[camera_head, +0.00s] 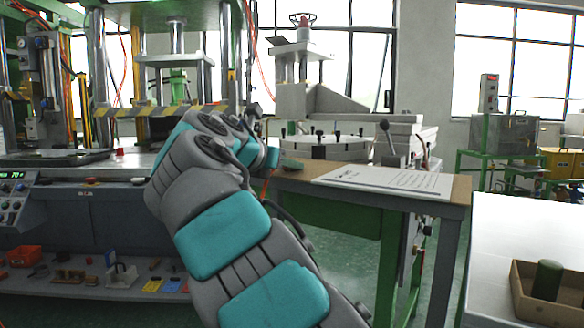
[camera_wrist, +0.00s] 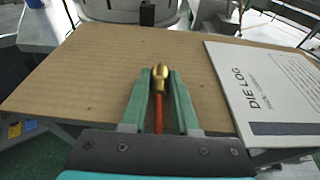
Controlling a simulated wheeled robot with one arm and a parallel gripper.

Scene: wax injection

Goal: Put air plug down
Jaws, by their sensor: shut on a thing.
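My gripper (camera_wrist: 160,80) has green fingers shut on the air plug (camera_wrist: 160,73), a brass fitting with a red hose (camera_wrist: 158,115) running back between the fingers. The plug points away from the wrist, over the brown table top (camera_wrist: 85,85). I cannot tell whether the plug touches the table top. In the head view my arm reaches to the left end of the same table (camera_head: 460,188), and the plug cannot be made out there.
A white DIE LOG sheet (camera_wrist: 265,90) lies on the table's right part; it also shows in the head view (camera_head: 385,181). The board left of it is bare. A press machine (camera_head: 175,80) stands at left. A white table at right holds a box (camera_head: 545,308) with a green cylinder.

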